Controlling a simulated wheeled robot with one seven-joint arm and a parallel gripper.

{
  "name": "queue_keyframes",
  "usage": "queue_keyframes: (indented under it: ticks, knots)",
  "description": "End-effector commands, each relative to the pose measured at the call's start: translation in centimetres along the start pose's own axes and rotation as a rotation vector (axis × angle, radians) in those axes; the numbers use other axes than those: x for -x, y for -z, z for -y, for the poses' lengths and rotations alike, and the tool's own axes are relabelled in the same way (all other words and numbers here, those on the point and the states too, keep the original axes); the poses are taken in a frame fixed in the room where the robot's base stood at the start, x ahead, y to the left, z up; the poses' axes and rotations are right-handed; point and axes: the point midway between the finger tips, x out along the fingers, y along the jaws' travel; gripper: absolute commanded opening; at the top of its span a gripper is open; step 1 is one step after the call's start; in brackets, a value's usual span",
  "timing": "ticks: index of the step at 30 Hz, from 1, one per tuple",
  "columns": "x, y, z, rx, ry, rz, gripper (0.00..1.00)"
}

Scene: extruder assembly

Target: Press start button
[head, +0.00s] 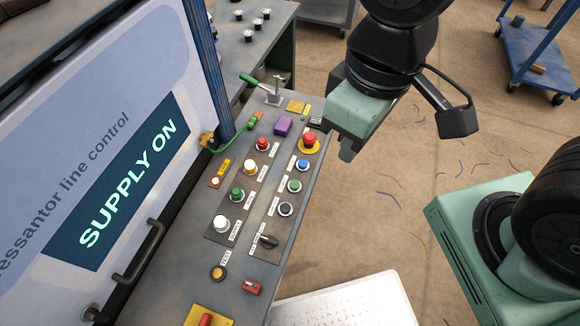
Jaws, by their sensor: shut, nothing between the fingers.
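The control panel (262,276) runs along the front of a large screen that reads "SUPPLY ON" (130,185). It carries red, white, green, blue and black push buttons. One green button (237,194) is in the left group and another green button (294,186) is in the right group. The small labels are too blurred to read, so I cannot tell which is start. My gripper (347,151) is shut and empty. In the picture it shows just right of the panel's upper right edge, near the red mushroom button (309,141), and appears apart from the buttons.
A white perforated plate (345,303) is at the bottom. A blue cart (535,50) stands at the upper right. Loose wires lie on the floor.

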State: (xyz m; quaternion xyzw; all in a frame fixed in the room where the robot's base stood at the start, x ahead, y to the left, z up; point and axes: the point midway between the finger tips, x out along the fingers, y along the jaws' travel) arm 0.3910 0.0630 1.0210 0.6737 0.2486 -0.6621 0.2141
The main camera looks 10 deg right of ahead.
Motion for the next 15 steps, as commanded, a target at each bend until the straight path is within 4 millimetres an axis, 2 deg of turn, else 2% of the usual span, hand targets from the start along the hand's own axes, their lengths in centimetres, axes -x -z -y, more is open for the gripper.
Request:
queue_keyframes:
  ticks: [10,15]
  knots:
    - [-0.3,0.1,0.0,0.01,-0.003,0.012,0.0]
    - [-2.5,1.4,-0.2,0.097,-0.045,0.103,0.0]
